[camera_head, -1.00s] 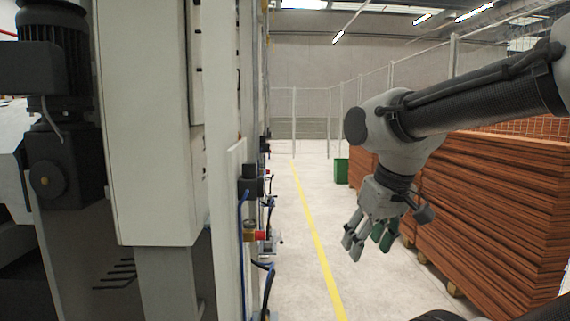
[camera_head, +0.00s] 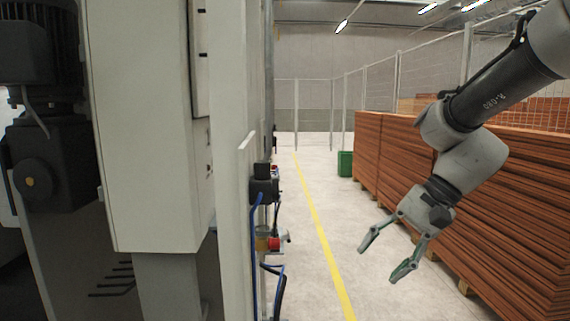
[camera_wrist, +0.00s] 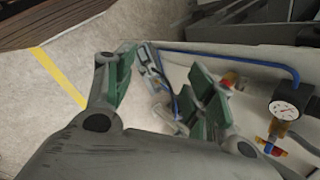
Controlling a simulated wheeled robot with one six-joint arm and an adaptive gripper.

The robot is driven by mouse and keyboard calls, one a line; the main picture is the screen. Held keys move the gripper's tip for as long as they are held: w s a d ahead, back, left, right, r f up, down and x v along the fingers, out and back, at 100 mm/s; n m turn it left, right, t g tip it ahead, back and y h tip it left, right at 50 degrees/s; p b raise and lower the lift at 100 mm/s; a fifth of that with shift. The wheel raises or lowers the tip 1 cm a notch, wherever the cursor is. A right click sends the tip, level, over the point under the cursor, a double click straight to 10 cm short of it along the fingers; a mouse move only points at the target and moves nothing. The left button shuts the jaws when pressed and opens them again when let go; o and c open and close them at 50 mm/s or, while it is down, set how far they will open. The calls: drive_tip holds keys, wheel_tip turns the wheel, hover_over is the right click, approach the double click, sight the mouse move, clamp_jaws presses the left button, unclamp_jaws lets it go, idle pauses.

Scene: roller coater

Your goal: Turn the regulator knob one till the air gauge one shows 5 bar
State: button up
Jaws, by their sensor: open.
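In the wrist view a round air gauge (camera_wrist: 286,106) with a white dial sits on the machine panel at the right; its reading is too small to make out. A red and brass fitting (camera_wrist: 270,147) is just below it. In the head view the regulator (camera_head: 264,188) is a black body seen edge-on, and its gauge face is hidden. I cannot tell which part is regulator knob one. My gripper (camera_head: 384,258) is open and empty over the aisle, right of the panel and apart from it. Its green-padded fingers also show in the wrist view (camera_wrist: 160,90).
Blue hoses (camera_head: 253,255) run along the panel, and a red and brass valve (camera_head: 272,243) sticks out below the regulator. Stacked brown boards (camera_head: 480,190) line the right side. A green bin (camera_head: 345,164) stands further back. The floor around the yellow line (camera_head: 320,235) is clear.

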drive_tip(key=w+a+r+m+t+y, duration=0.1)
drive_tip(key=w+a+r+m+y, duration=0.55)
drive_tip(key=w+a, duration=0.2)
drive_tip(key=m+t+y, duration=0.3)
drive_tip(key=m+y, duration=0.1)
drive_tip(key=m, duration=0.3)
approach(272, 180)
wheel_tip(272, 180, up, 4)
drive_tip(key=a, duration=0.2)
drive_tip(key=x, duration=0.6)
drive_tip(key=shift+w+a+f, duration=0.1)
drive_tip(key=shift+w+a, duration=0.15)
drive_tip(key=shift+w, duration=0.15)
drive_tip(key=shift+w+a, duration=0.2)
drive_tip(key=shift+a, duration=0.45)
drive_tip(key=c, duration=1)
